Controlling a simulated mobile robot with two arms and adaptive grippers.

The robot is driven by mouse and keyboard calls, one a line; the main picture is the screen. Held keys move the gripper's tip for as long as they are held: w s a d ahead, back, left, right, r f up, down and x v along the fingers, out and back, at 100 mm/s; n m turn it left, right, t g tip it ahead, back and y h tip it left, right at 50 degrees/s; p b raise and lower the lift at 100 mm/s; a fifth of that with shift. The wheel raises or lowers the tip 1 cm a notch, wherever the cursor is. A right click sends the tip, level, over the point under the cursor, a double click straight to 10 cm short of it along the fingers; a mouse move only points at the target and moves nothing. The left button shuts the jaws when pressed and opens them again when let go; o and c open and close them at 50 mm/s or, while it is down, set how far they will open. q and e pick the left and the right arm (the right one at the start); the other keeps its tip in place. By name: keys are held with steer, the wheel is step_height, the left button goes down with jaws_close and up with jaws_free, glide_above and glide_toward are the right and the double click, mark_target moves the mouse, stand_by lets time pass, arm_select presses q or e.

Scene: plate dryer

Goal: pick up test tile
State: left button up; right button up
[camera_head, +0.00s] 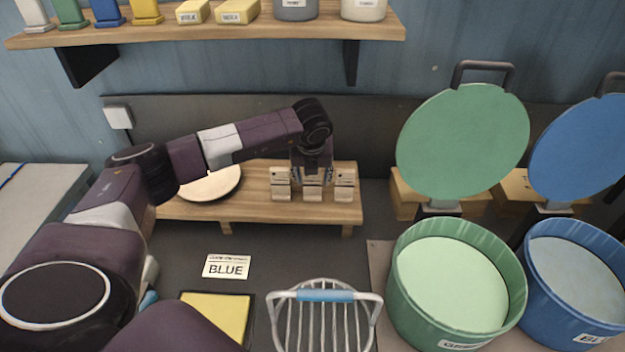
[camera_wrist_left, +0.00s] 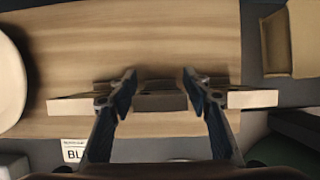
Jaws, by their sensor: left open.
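Three small pale wooden pieces with small dark labels stand in a row on the low wooden bench (camera_head: 240,207): a left one (camera_head: 281,184), a middle one (camera_head: 312,188) and a right one (camera_head: 344,186). I cannot tell which part of them is a test tile. My left gripper (camera_head: 312,176) hangs pointing down over the middle piece. In the left wrist view the left gripper (camera_wrist_left: 158,88) is open, its fingers on either side of the middle piece (camera_wrist_left: 162,102), without visibly closing on it. My right gripper is not seen.
A pale round plate (camera_head: 210,184) lies on the bench. In front are a BLUE card (camera_head: 227,266), a yellow pad (camera_head: 217,314) and a wire basket (camera_head: 322,320). Green (camera_head: 457,285) and blue (camera_head: 577,285) tubs stand right, lids raised. A loaded shelf (camera_head: 210,37) hangs above.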

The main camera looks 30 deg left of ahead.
arm_select(q)
steer(key=shift+x, duration=1)
steer(key=c, duration=1)
steer(key=shift+r, duration=0.15)
steer(key=shift+c, duration=0.2)
